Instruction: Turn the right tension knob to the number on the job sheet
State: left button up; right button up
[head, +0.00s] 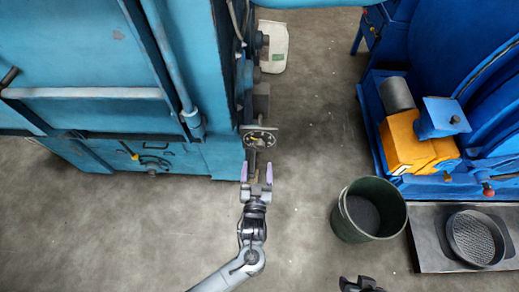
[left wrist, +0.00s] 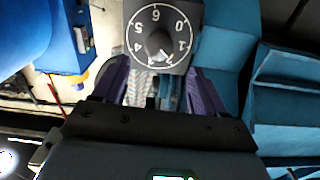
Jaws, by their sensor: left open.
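In the left wrist view, a dark round dial (left wrist: 178,14) carries white numbers, 0 to 6 in part readable. The knob (left wrist: 156,42) at its middle has a pale pointer toward the lower right, seemingly near 2, though I cannot read it surely. In the head view the dial (head: 259,138) sits at the right edge of the blue machine. My left gripper (head: 257,172) is open just in front of it, its purple fingers apart with nothing between them. My right gripper (head: 361,284) is partly cut off at the bottom edge. I see no job sheet.
A dark green bucket (head: 345,218) stands on the floor to the right. A blue machine (head: 436,25) with an orange motor housing (head: 405,146) is at the right, and a tray (head: 428,245) with a round sieve is below.

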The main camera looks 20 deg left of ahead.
aim_at(259, 148)
pick_arm(q)
jog(key=b+x, duration=0.2)
jog(key=x, duration=0.5)
jog(key=shift+w+f, duration=0.1)
jog(key=shift+w, duration=0.3)
jog(key=shift+a, duration=0.1)
jog(key=c, duration=1.1)
jog(key=shift+o, duration=0.2)
jog(key=shift+m+p, duration=0.4)
jog(key=shift+p, duration=0.3)
jog(key=m+p, duration=0.1)
jog(key=p, duration=0.1)
jog(key=m+p, duration=0.4)
jog(key=shift+r, duration=0.25)
jog(key=m+p, duration=0.2)
jog(key=m, duration=0.2)
jog(key=shift+f, duration=0.1)
jog(key=shift+f+m+p, duration=0.15)
jog(key=shift+m+p, duration=0.9)
jog(key=shift+m, duration=0.65)
